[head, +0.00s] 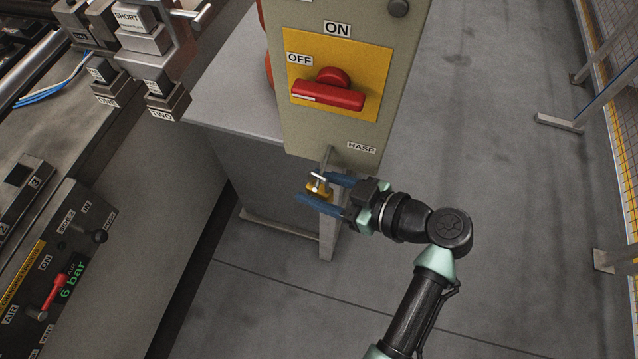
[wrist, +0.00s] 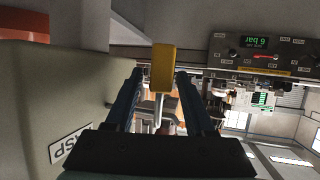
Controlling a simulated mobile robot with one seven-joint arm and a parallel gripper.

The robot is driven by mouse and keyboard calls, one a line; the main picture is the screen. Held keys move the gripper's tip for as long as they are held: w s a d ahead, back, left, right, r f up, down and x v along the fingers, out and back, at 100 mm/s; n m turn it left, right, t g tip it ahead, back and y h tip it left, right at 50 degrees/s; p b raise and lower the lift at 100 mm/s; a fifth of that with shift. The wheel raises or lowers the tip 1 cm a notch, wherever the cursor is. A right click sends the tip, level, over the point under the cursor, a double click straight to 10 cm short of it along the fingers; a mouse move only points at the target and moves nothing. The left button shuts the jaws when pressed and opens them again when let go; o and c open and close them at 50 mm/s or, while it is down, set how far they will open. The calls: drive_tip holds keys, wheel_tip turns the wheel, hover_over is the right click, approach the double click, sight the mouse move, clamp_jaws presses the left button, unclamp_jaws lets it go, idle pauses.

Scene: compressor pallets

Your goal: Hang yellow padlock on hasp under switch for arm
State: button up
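The yellow padlock (head: 317,188) is just below the hasp (head: 327,158), a small grey piece at the bottom of the beige switch box (head: 320,125). Its silvery shackle points up beside the hasp; I cannot tell whether it passes through. My gripper (head: 325,190) reaches in from the right, with one blue finger on each side of the padlock. In the wrist view the padlock's yellow body (wrist: 163,68) is between the fingertips (wrist: 161,75), with a gap visible on the left. The fingers look spread, not closed on it. The red switch handle (head: 328,93) lies across its yellow plate.
A grey cabinet (head: 225,100) stands behind the box. A control panel with a red lever (head: 52,292) and a green "6 bar" display is at lower left. Labelled blocks (head: 140,35) are at upper left. Floor on the right is clear up to the fence (head: 610,110).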

drive_tip(key=shift+o, duration=0.3)
drive_tip(key=shift+d, duration=0.1)
drive_tip(key=v, duration=1.3)
